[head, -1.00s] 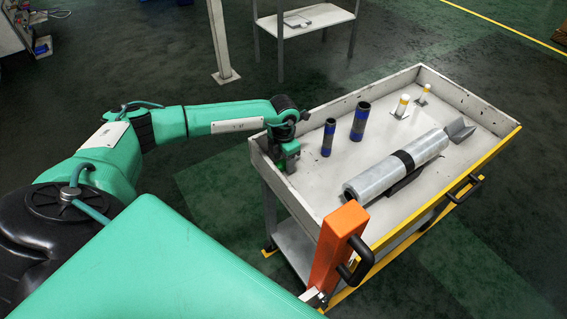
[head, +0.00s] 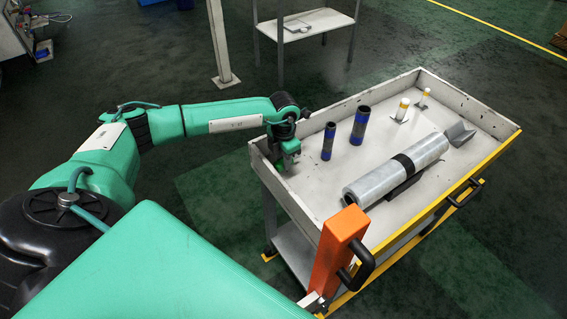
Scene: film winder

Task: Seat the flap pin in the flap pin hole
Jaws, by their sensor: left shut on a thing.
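My left gripper (head: 284,164) points down at the left end of the white cart tray (head: 322,183), just inside its left wall. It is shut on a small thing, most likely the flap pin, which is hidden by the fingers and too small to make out. The flap pin hole cannot be made out in this view; I cannot tell whether the pin touches it. My right gripper is not in view.
Two dark blue-banded tubes (head: 328,141) (head: 360,125) stand upright right of the gripper. Two small white-and-yellow posts (head: 402,109) (head: 425,95) stand at the back. An orange post (head: 338,250) rises at the front corner.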

